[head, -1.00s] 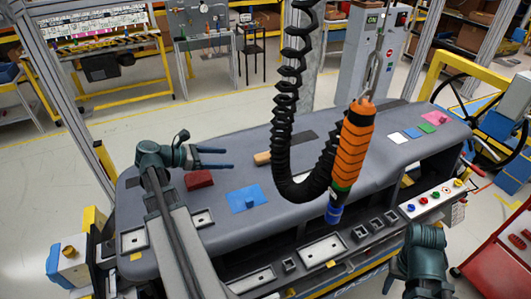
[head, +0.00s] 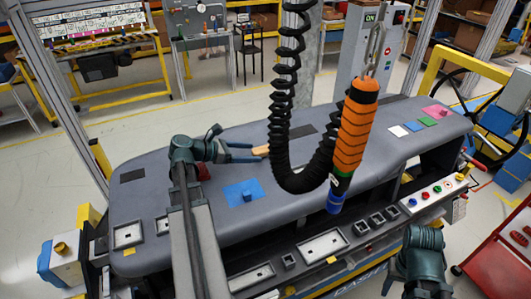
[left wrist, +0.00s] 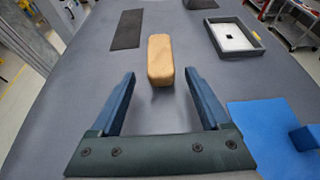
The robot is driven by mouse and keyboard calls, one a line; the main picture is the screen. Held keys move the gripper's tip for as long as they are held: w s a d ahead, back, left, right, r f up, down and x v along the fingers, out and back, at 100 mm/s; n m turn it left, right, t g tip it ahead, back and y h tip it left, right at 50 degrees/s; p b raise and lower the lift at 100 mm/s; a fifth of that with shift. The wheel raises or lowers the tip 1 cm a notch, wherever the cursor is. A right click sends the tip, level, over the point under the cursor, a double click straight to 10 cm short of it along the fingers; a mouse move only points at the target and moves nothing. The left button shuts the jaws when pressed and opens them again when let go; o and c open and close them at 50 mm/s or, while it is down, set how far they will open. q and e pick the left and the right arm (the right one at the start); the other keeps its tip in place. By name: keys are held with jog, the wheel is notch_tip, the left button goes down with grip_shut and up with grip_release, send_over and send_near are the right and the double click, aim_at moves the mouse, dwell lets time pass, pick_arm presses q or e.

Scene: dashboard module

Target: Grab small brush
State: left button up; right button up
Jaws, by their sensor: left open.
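The small brush is a tan wooden block (left wrist: 160,56) lying on the grey dashboard top (left wrist: 70,85). In the left wrist view it is straight ahead, its near end showing between the fingertips. In the head view only a bit of the brush (head: 261,149) shows at the fingertips, beside the black coiled hose. My left gripper (head: 256,152) is open and empty, its two blue fingers (left wrist: 160,76) apart on either side of the near end. I see no contact with the brush. My right arm shows at lower right, but its gripper fingers do not show.
An orange tool (head: 355,135) hangs on a black coiled hose (head: 288,80) close right of the left gripper. A blue mat (head: 236,194) with a blue knob lies in front. A dark red block (head: 204,172) is partly hidden by my arm. A grey tray (left wrist: 237,52) lies beyond.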

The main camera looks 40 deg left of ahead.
aim_at(258, 150)
pick_arm(q)
jog(key=b+x, duration=0.1)
jog(key=x, duration=0.2)
jog(key=shift+w+d, duration=0.15)
grip_shut()
dwell(0.3)
